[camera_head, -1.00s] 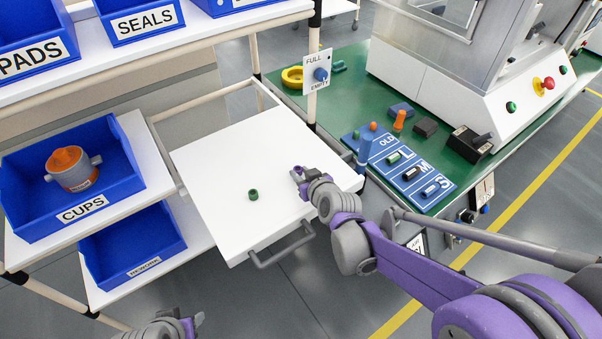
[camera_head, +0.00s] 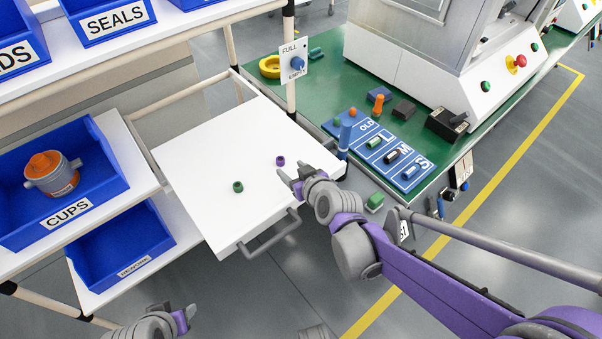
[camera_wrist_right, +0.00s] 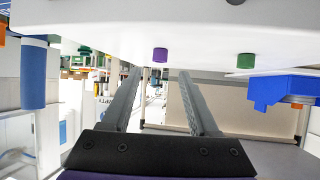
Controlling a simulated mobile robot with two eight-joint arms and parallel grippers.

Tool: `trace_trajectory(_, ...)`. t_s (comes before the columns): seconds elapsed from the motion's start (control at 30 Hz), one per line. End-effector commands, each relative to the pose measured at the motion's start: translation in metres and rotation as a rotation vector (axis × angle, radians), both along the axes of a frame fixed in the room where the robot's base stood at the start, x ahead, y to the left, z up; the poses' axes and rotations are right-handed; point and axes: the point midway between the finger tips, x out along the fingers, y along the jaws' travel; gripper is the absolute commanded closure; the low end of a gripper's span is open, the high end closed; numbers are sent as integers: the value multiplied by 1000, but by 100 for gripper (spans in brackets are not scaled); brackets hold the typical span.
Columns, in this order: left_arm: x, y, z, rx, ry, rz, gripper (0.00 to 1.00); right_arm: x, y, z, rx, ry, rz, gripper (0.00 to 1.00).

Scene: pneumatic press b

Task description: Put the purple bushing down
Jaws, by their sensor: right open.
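The small purple bushing (camera_head: 280,161) stands on the white pull-out shelf (camera_head: 215,150), near its right side. It also shows in the right wrist view (camera_wrist_right: 160,55), where the scene is upside down. My right gripper (camera_head: 291,177) is open and empty just in front of the bushing. In the right wrist view its spread fingers (camera_wrist_right: 160,74) point towards the bushing, with a gap between. A green bushing (camera_head: 238,187) stands on the same shelf, to the left and nearer. My left gripper (camera_head: 187,316) is at the bottom edge, away from the shelf; its jaw state is unclear.
Blue CUPS bin (camera_head: 22,232) and a lower blue bin (camera_head: 115,245) are at left. The shelf's left half is clear.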

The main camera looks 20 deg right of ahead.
Motion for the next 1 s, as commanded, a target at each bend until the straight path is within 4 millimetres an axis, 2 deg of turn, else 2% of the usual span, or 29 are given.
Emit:
trace_trajectory(0.1, 0, 0, 8, 0, -3, 0, 50, -21, -4, 13, 0, 0, -1, 40)
trace_trajectory(0.23, 1, 0, 13, 0, -4, 0, 50, -37, -6, 22, 0, 0, -1, 40)
trace_trajectory(0.43, 1, 0, 16, 0, -5, 0, 50, -51, -7, 27, 1, 8, 2, 40)
trace_trajectory(0.5, 1, 0, 16, 0, -5, 0, 50, -63, -4, 24, 5, 46, 11, 40)
trace_trajectory(0.57, 1, 0, 16, 0, -5, 0, 50, -81, 1, 17, 9, 110, 21, 40)
trace_trajectory(0.67, 1, 0, 16, 0, -5, 0, 50, -124, 4, 1, 9, 266, 18, 40)
trace_trajectory(0.8, 1, 0, 16, 0, -5, 0, 50, -187, -5, -21, -14, 481, -45, 40)
trace_trajectory(0.9, 1, 0, 16, 0, -5, 0, 50, -219, -16, -29, -36, 582, -102, 40)
trace_trajectory(1.0, 1, 0, 16, 0, -5, 0, 50, -236, -22, -33, -48, 633, -138, 40)
